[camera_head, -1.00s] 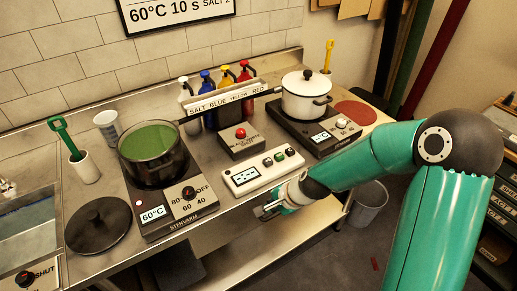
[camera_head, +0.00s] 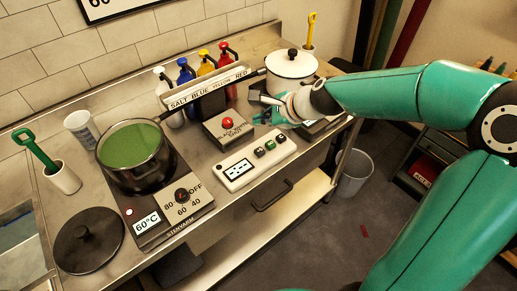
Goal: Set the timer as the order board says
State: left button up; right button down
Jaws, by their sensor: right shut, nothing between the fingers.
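The timer (camera_head: 240,182) is a white box with a small display and a row of three buttons, one green, on the steel counter. I cannot read its display. The order board (camera_head: 100,8) on the tiled wall is mostly cut off at the top; only part of "60" shows. My right gripper (camera_head: 262,108) is shut and empty. In the picture it is just above the timer's buttons, to the right of the red-button box (camera_head: 228,128). I cannot tell its height. My left gripper is out of view.
A pot of green liquid (camera_head: 135,155) stands on a hotplate (camera_head: 150,240) reading 60°C. A white lidded pot (camera_head: 291,68) stands behind my right gripper. Coloured bottles (camera_head: 229,58) stand at the back. A black lid (camera_head: 88,238) lies front left.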

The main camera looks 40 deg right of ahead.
jog(key=b, duration=0.7)
send_over(261, 151)
notch_tip(261, 151, down, 7)
jog(key=shift+f, duration=0.2)
jog(key=shift+f+b, duration=0.75)
jog(key=shift+b, duration=0.05)
jog(key=shift+f, duration=0.1)
jog(key=shift+f+b, duration=0.25)
jog(key=shift+b, duration=0.05)
jog(key=shift+f+b, duration=0.4)
jog(key=shift+f, duration=0.05)
dwell(0.8)
jog(key=shift+r, duration=0.15)
jog(key=shift+r+p, duration=0.8)
jog(key=shift+p, duration=0.15)
